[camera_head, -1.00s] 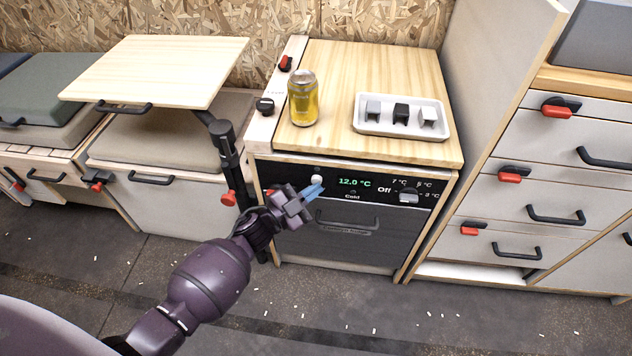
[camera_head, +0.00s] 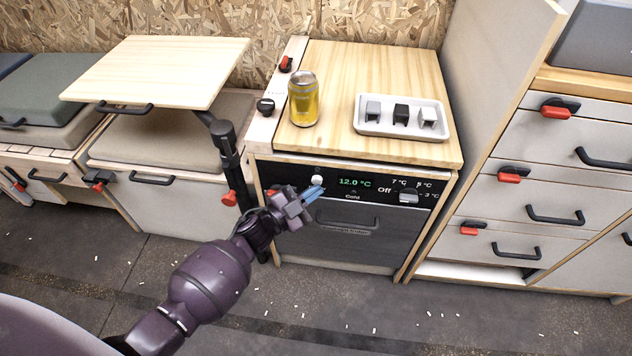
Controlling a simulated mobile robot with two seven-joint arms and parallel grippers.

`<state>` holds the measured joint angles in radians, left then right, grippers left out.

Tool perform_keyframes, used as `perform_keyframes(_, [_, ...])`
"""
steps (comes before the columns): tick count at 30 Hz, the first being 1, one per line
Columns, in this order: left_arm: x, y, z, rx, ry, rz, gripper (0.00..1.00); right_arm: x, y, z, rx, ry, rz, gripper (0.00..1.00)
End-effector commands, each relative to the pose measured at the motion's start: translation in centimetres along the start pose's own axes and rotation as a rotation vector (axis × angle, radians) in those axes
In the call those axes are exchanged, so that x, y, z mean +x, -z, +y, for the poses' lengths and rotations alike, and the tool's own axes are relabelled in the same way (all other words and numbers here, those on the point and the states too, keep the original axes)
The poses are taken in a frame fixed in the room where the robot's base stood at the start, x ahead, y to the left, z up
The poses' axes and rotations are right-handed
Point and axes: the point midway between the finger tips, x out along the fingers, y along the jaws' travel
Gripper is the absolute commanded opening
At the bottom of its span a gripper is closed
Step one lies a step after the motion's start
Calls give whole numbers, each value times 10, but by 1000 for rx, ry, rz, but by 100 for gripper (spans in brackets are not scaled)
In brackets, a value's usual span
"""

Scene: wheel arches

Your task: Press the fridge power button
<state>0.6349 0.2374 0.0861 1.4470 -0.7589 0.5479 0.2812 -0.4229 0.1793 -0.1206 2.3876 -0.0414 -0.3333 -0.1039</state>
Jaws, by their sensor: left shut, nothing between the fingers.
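The fridge (camera_head: 355,238) is a dark grey front set in a wooden cabinet. Its black control panel shows a green 12.0 °C display (camera_head: 354,183). A round white button (camera_head: 317,180) sits on the panel left of the display. A grey knob (camera_head: 409,196) sits at the panel's right, beside the words Off, 7 °C, 5 °C and 3 °C. My left gripper (camera_head: 318,191) is shut and empty, its blue fingertips just below the white button in the picture. I cannot tell whether they touch the panel. My right gripper is not in view.
A yellow can (camera_head: 304,100) and a white tray (camera_head: 361,131) with several small blocks stand on the wooden top (camera_head: 420,75) above the fridge. A folding table (camera_head: 165,70) is at the left. Drawers (camera_head: 545,185) with red latches are at the right. Small white bits litter the floor.

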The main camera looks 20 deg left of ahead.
Motion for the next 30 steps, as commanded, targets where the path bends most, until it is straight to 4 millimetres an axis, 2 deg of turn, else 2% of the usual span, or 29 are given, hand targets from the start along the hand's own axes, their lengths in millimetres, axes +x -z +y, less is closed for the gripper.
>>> perform_keyframes(16, [-8,7,5,-1,0,1,0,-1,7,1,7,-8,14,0])
perform_keyframes(30, [-33,26,23,0,1,1,0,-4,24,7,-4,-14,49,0])
